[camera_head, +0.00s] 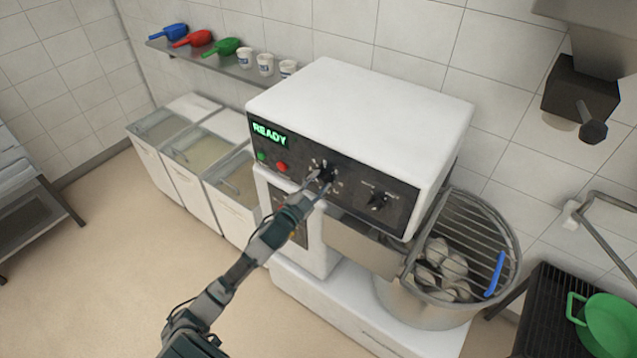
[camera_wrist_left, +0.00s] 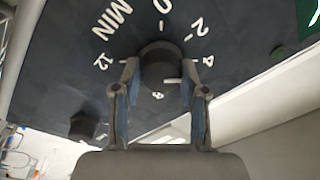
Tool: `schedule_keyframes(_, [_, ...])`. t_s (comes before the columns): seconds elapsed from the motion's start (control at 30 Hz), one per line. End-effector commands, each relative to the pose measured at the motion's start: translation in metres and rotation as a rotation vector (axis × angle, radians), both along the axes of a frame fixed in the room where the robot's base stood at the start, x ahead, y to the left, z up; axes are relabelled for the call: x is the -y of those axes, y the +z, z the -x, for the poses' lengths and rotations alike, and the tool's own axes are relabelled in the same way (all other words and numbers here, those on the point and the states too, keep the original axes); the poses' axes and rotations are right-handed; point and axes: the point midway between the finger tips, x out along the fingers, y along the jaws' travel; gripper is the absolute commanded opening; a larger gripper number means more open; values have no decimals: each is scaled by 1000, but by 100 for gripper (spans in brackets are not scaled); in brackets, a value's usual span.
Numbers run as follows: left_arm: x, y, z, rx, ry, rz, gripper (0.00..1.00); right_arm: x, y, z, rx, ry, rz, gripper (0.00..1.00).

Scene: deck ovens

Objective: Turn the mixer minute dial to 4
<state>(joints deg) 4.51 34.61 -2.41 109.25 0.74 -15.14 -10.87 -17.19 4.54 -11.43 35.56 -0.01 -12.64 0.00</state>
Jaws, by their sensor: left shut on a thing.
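The mixer (camera_head: 372,105) is a white machine with a dark control panel. Its minute dial (camera_head: 326,173) is a black knob on that panel, and it also shows in the left wrist view (camera_wrist_left: 159,66). My left gripper (camera_head: 319,184) is shut on the dial, one finger on each side. In the left wrist view the marks 0, 2, 4, 8 and 12 and the word MIN ring the knob. The knob's white pointer line points right, toward the side of the 4. I cannot tell its exact alignment. My right gripper is not in view.
A second knob (camera_head: 377,201) sits right of the dial. A red button (camera_head: 282,167) and a green READY display (camera_head: 269,134) are to its left. A steel bowl (camera_head: 425,305) with a wire guard stands at right. White bins (camera_head: 178,187) stand at left.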

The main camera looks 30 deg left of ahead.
Motion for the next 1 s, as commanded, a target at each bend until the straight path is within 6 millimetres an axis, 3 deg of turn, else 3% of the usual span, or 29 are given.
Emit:
schedule_keyframes(0.17, [0,-6,0,-12,2,0,8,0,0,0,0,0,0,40])
schedule_keyframes(0.2, [0,-6,0,-12,2,0,48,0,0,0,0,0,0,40])
schedule_keyframes(0.3, [0,-5,0,-10,1,0,68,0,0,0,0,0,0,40])
schedule_keyframes(0.67, [0,-3,5,-5,1,-1,68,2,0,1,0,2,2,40])
schedule_keyframes(0.77, [-1,-5,18,-7,0,-1,68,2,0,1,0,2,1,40])
schedule_keyframes(1.0, [-6,-13,70,-11,1,0,68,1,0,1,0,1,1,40])
